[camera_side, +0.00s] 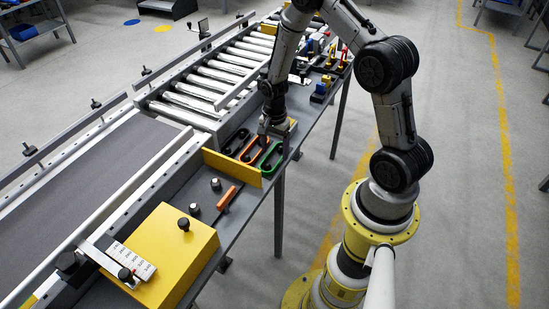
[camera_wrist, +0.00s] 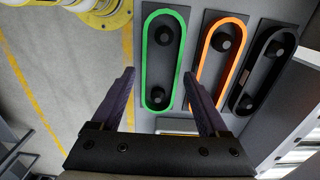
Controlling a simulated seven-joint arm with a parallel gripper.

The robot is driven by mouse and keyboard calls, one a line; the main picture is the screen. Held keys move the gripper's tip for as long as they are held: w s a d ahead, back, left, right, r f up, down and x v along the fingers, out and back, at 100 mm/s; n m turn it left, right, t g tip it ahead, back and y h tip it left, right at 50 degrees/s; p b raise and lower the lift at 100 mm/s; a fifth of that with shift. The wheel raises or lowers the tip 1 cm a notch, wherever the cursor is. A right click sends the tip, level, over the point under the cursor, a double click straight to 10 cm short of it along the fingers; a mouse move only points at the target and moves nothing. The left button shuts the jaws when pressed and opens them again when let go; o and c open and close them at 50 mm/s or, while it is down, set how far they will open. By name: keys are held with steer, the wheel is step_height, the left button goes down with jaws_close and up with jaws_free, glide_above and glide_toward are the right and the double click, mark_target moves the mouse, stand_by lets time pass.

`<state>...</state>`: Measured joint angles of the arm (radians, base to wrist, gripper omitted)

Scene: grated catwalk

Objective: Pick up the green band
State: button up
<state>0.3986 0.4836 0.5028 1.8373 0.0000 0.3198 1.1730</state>
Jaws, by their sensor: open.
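The green band (camera_wrist: 146,62) is a long loop stretched around two dark round posts on a grey plate, in the upper middle of the wrist view. In the side view the green band (camera_side: 264,163) lies on the bench, at the right end of a row of bands. My gripper (camera_wrist: 159,78) is open in the wrist view, its two dark fingers apart on either side of the green band's lower part, with nothing held. In the side view my gripper (camera_side: 272,133) hangs just behind the bands. How high it is above them I cannot tell.
An orange band (camera_wrist: 207,52) and a black band (camera_wrist: 240,75) sit on similar posts to the right. In the side view a yellow upright plate (camera_side: 232,168) stands in front of the bands, and a roller conveyor (camera_side: 205,88) runs behind. The bench edge is close by.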

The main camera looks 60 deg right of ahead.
steer(key=shift+f, duration=0.95)
steer(key=c, duration=1.1)
steer(key=shift+r, duration=0.15)
steer(key=shift+w+r, duration=0.1)
steer(key=shift+r, duration=0.4)
steer(key=s+a+r, duration=0.1)
steer(key=s+r, duration=0.3)
steer(key=s+a+r, duration=0.2)
steer(key=s+r, duration=0.2)
steer(key=s+a+r, duration=0.2)
steer(key=s+r, duration=0.1)
steer(key=s, duration=0.2)
steer(key=shift+a+r, duration=0.2)
steer(key=shift+r, duration=0.2)
